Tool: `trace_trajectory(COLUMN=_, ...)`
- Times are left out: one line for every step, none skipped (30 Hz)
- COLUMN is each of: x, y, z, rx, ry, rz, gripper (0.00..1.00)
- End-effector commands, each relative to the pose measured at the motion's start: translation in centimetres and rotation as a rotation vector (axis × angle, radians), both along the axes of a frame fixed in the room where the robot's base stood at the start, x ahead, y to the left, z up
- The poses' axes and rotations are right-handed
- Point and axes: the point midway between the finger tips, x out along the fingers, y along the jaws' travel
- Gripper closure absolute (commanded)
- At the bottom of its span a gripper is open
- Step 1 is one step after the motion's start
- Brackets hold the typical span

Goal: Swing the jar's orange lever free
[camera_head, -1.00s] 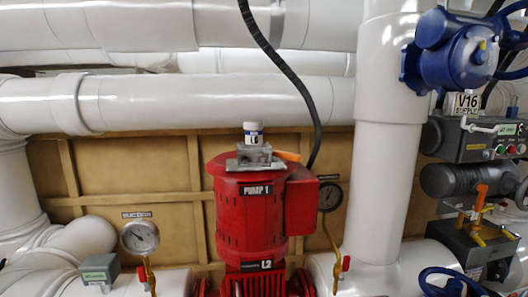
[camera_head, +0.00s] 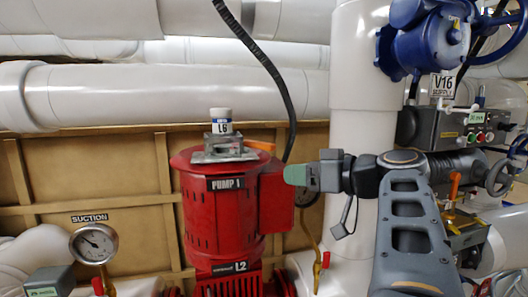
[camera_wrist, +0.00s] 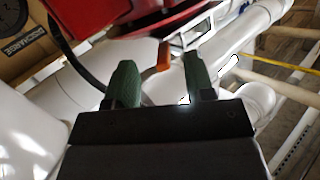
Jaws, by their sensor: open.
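A small white jar (camera_head: 221,121) with a blue-and-white label stands upright in a grey metal holder (camera_head: 222,150) on top of the red pump (camera_head: 225,210). The orange lever (camera_head: 261,146) sticks out from the holder to the right. My gripper (camera_head: 297,175) is to the right of the lever and a little lower, beside the pump's upper right side. In the wrist view its two green fingers (camera_wrist: 160,75) are apart and empty, with the orange lever (camera_wrist: 164,56) showing ahead between them. The jar itself cannot be made out there.
A black cable (camera_head: 262,62) hangs behind the pump. A white vertical pipe (camera_head: 358,90) rises behind my gripper. A blue valve (camera_head: 425,42) and a grey control box (camera_head: 455,128) are at the right. A suction gauge (camera_head: 93,243) is at lower left.

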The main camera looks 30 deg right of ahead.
Motion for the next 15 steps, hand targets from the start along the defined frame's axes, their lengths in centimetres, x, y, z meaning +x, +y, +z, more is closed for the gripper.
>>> trace_trajectory(x=-0.5, y=-1.1, z=1.2, rx=-0.023, ry=-0.069, rz=-0.006, gripper=0.51)
trace_trajectory(x=-0.8, y=-1.4, z=1.9, rx=-0.038, ry=-0.106, rz=-0.006, gripper=0.51)
trace_trajectory(x=-1.1, y=-1.8, z=2.7, rx=-0.055, ry=-0.147, rz=-0.005, gripper=0.51)
trace_trajectory(x=-1.2, y=-2.0, z=3.3, rx=-0.065, ry=-0.172, rz=-0.004, gripper=0.51)
trace_trajectory(x=-1.3, y=-2.1, z=3.7, rx=-0.075, ry=-0.192, rz=-0.002, gripper=0.51)
trace_trajectory(x=-1.3, y=-2.2, z=4.1, rx=-0.083, ry=-0.214, rz=-0.003, gripper=0.51)
trace_trajectory(x=-1.2, y=-2.2, z=4.4, rx=-0.089, ry=-0.225, rz=-0.001, gripper=0.51)
trace_trajectory(x=-1.0, y=-2.1, z=4.6, rx=-0.092, ry=-0.233, rz=0.0, gripper=0.51)
trace_trajectory(x=-0.6, y=-1.9, z=4.8, rx=-0.094, ry=-0.24, rz=0.001, gripper=0.51)
trace_trajectory(x=-0.3, y=-1.7, z=4.9, rx=-0.095, ry=-0.242, rz=0.002, gripper=0.51)
trace_trajectory(x=0.1, y=-1.5, z=4.9, rx=-0.096, ry=-0.242, rz=0.003, gripper=0.51)
trace_trajectory(x=0.7, y=-1.1, z=4.9, rx=-0.096, ry=-0.241, rz=0.004, gripper=0.51)
trace_trajectory(x=1.3, y=-0.9, z=5.0, rx=-0.095, ry=-0.241, rz=0.004, gripper=0.51)
trace_trajectory(x=1.8, y=-0.7, z=5.0, rx=-0.093, ry=-0.24, rz=0.005, gripper=0.51)
trace_trajectory(x=2.6, y=-0.3, z=5.0, rx=-0.092, ry=-0.24, rz=0.004, gripper=0.51)
